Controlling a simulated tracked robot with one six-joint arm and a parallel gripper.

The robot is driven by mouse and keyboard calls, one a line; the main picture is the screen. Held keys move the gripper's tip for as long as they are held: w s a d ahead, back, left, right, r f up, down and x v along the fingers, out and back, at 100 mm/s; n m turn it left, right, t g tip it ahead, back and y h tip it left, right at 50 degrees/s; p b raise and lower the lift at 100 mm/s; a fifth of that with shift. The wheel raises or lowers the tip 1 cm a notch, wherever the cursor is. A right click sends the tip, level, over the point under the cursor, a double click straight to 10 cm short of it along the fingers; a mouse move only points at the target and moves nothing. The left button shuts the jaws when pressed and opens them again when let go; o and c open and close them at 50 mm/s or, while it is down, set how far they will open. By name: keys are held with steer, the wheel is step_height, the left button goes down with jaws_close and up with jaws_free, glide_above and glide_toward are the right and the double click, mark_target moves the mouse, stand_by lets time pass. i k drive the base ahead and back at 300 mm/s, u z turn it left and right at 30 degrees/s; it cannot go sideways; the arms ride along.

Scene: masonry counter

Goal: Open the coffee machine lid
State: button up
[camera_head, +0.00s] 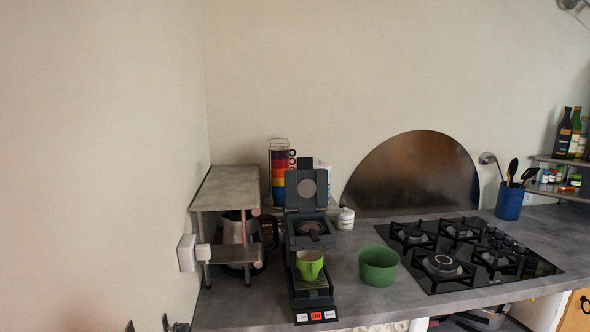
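The dark coffee machine (296,243) stands on the counter, left of the hob. A green cup (310,265) sits on the machine's drip tray. Two dark tips at the bottom left edge look like my gripper (148,325). They are apart, with nothing seen between them, well left of and below the machine. The rest of the gripper is out of frame.
Coloured stacked cups (279,172) stand behind. The gas hob (530,265) fills the right side.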

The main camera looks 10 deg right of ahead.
mark_target(305, 187)
steer(key=i, duration=0.85)
steer(key=z, duration=0.05)
